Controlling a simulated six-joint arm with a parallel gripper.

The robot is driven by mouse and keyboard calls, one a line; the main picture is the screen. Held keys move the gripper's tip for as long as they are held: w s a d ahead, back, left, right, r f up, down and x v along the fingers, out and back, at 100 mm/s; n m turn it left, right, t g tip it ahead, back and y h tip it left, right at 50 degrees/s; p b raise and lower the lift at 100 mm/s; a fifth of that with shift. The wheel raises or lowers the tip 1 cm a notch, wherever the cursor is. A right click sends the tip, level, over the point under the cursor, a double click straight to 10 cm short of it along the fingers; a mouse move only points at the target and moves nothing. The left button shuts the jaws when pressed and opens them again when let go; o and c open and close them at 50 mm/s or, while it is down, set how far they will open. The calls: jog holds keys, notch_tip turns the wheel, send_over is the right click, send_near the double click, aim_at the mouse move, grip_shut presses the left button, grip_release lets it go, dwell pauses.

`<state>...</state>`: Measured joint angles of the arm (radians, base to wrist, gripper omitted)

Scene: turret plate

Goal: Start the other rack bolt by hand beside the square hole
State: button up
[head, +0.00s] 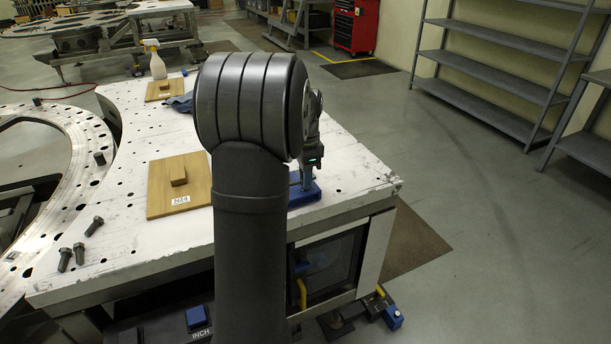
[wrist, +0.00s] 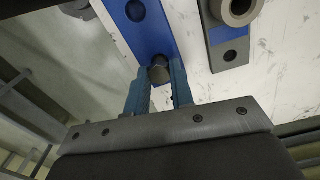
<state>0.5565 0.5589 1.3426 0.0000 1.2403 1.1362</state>
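In the wrist view a dark bolt head (wrist: 159,73) sits between the two blue-grey fingertips of my gripper (wrist: 160,76), which touch its sides. Its shank is hidden, and I cannot tell whether it is still in the blue rack. The blue rack (wrist: 152,36) has an empty round hole beyond the bolt. In the head view my gripper (head: 306,178) points down at the blue rack (head: 298,198) near the white plate's right side, partly behind my arm. Small round holes dot the white plate (head: 130,240); I cannot make out the square hole.
A grey block (wrist: 231,50) with a round ring stands right of the rack. Wooden boards (head: 160,205) with small blocks lie on the plate. Loose dark bolts (head: 79,253) lie at its left front. A spray bottle (head: 157,62) and blue cloth (head: 181,102) stand farther back.

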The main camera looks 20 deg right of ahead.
jog(key=c, duration=0.3)
jog(key=shift+r, duration=2.25)
jog(key=w+d+r, duration=0.2)
jog(key=w+d, duration=0.2)
jog(key=w, duration=0.6)
jog(key=shift+s+f, duration=0.15)
jog(key=shift+f, duration=1.25)
jog(key=shift+s+f, duration=0.1)
jog(key=shift+f, duration=1.25)
